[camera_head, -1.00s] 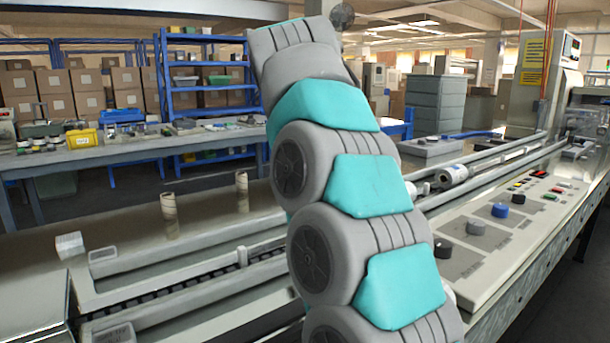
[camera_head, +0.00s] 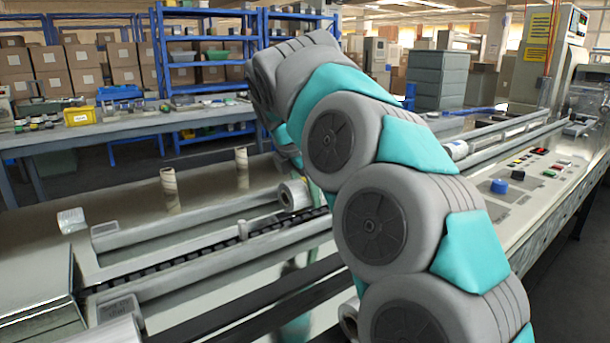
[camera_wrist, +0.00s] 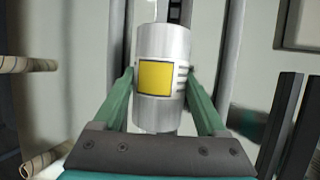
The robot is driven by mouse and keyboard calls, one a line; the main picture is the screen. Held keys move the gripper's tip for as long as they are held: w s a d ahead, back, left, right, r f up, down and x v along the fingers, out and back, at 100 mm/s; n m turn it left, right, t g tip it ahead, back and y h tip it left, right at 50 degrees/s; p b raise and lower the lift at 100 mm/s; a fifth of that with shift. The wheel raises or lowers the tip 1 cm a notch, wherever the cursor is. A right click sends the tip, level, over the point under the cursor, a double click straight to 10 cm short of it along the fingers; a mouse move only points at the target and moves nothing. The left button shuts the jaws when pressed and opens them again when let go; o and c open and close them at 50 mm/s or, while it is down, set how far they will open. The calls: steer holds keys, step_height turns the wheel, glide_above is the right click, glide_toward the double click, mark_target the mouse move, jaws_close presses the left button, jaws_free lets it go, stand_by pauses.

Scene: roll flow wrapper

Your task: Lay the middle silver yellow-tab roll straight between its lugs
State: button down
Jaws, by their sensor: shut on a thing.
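A silver roll with a yellow square tab (camera_wrist: 156,78) is upright in the wrist view, between the two green fingers of my gripper (camera_wrist: 160,85). The fingers press on its two sides, and its long axis runs roughly along the view. Dark and pale rails pass behind it. The lugs around the roll cannot be made out.
A chain track (camera_head: 190,264) runs between metal rails. Two cardboard tubes (camera_head: 170,190) (camera_head: 242,168) stand behind it. A control panel (camera_head: 525,172) with knobs is at the right.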

steer(key=shift+f, duration=0.55)
steer(key=shift+f, duration=0.35)
jaws_free()
steer(key=shift+f, duration=0.1)
steer(key=v, duration=0.7)
steer(key=shift+r, duration=0.35)
steer(key=shift+s+a+r, duration=0.1)
steer(key=shift+s+r, duration=0.05)
steer(key=shift+s, duration=0.05)
steer(key=shift+s, duration=0.1)
